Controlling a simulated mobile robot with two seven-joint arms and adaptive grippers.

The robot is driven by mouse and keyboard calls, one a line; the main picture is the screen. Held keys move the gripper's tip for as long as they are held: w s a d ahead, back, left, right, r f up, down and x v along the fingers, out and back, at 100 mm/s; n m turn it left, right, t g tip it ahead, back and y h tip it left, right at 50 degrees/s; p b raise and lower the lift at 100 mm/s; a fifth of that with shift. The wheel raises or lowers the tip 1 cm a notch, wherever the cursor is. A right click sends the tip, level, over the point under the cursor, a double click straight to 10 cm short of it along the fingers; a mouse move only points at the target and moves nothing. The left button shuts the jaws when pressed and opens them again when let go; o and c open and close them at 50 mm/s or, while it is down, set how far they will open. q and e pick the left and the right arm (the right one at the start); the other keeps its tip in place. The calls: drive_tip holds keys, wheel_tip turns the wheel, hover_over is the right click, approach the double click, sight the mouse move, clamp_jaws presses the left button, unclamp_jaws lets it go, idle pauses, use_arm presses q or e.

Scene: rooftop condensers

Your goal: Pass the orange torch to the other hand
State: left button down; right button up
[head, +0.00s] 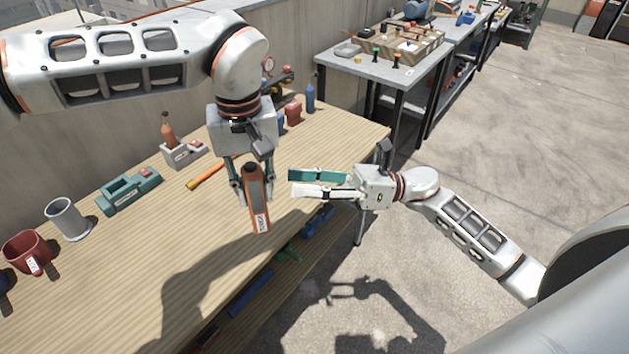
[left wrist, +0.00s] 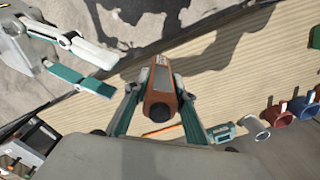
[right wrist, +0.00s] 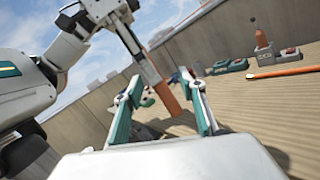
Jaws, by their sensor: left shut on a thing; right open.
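The orange torch (head: 256,200) has a dark end and a pale label. It hangs nearly upright above the wooden table's front edge. My left gripper (head: 250,187) points down and is shut on the torch; the left wrist view shows the torch (left wrist: 163,88) between its two fingers (left wrist: 155,100). My right gripper (head: 318,184) is open and empty, just right of the torch, its fingers pointing left towards it. In the right wrist view the torch (right wrist: 166,98) shows beyond and between the open fingers (right wrist: 160,105), apart from them.
A grey workbench (head: 345,70) stands behind. The table's front middle is clear.

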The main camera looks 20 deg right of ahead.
sight(252, 195)
drive_tip(key=a+n+g, duration=0.1)
drive_tip(key=a+n, duration=0.1)
drive_tip(key=a, duration=0.1)
drive_tip(key=a+n+g+h, duration=0.1)
drive_tip(key=a+n, duration=0.1)
drive_tip(key=a, duration=0.2)
drive_tip(key=a+n+g, duration=0.1)
drive_tip(key=a, duration=0.2)
drive_tip(key=shift+a+r+n+g, duration=0.2)
drive_tip(key=shift+n+g, duration=0.1)
drive_tip(key=shift+n, duration=0.1)
drive_tip(key=shift+d, duration=0.1)
clamp_jaws()
use_arm(q)
drive_tip(key=c, duration=1.6)
unclamp_jaws()
